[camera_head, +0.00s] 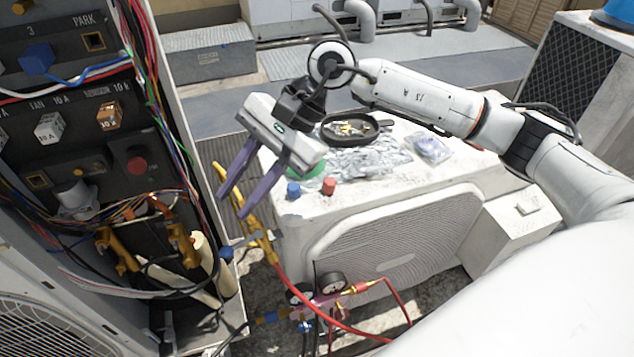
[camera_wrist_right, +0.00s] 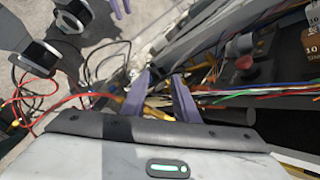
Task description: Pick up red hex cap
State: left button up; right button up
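A small red hex cap (camera_head: 328,187) stands on the front edge of the white condenser's top (camera_head: 400,180), in the head view. A blue cap (camera_head: 293,189) stands just left of it. My right gripper (camera_head: 241,203) is open and seems empty, left of both caps and apart from them, its purple fingers pointing down and left. The right wrist view shows its two fingertips (camera_wrist_right: 160,76) apart, with yellow fittings behind; I cannot make out the red cap there. Two purple fingertips at that view's top edge, apart, look like my left gripper (camera_wrist_right: 121,9); the head view does not show it.
An open electrical panel (camera_head: 85,130) with loose wires stands at the left. A dark pan (camera_head: 350,129), crumpled foil (camera_head: 365,162), a plastic bag (camera_head: 428,147) and a green disc (camera_head: 308,171) lie behind the caps. A gauge set (camera_head: 325,295) with red hoses sits below the condenser.

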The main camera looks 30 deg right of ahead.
jog(key=w+d+n+h, duration=0.15)
jog(key=d+h, duration=0.55)
jog(key=d, duration=1.2)
send_over(330, 181)
jog(key=f, duration=0.3)
jog(key=shift+s+d+f, duration=0.2)
jog(key=shift+d+f, duration=0.1)
jog(key=f, duration=0.5)
jog(key=shift+w+a+f+p, duration=0.2)
jog(key=shift+a+f+p, duration=0.05)
jog(key=shift+f+p, duration=0.1)
grip_shut()
